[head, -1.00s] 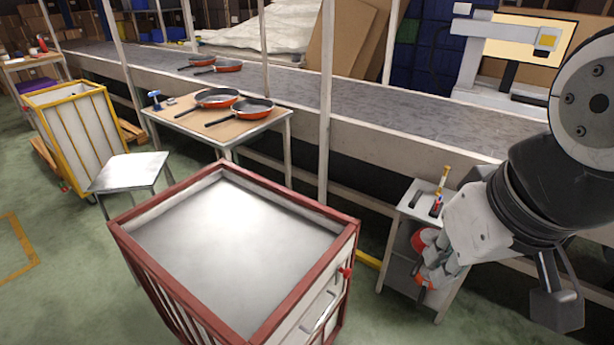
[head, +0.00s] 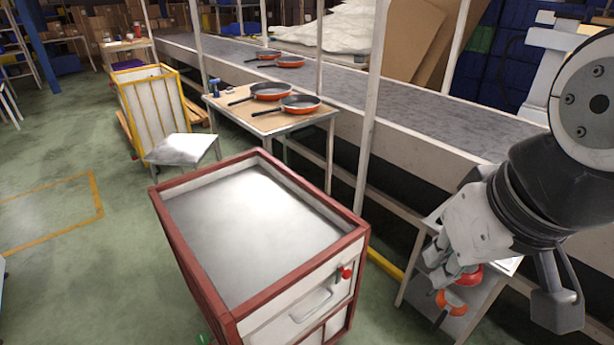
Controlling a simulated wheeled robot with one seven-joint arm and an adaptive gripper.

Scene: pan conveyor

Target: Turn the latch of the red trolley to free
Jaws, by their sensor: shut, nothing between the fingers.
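The red trolley (head: 222,308) stands in the middle foreground, with a red frame, pale panels and a bare grey top. Its latch (head: 345,272), a small red knob or lever, sits near the upper right corner of the front panel, above a pale handle (head: 312,304). Whether the latch is turned is too small to tell. My gripper (head: 438,283) hangs at the right, in front of the small grey stand, to the right of the latch and apart from it. It is shut and holds nothing.
The small grey stand (head: 404,289), with orange items on its shelf, is at the right. The conveyor (head: 420,120) runs behind. A table (head: 262,122) with pans, a metal stool (head: 182,150) and a yellow-framed trolley (head: 150,70) stand at left.

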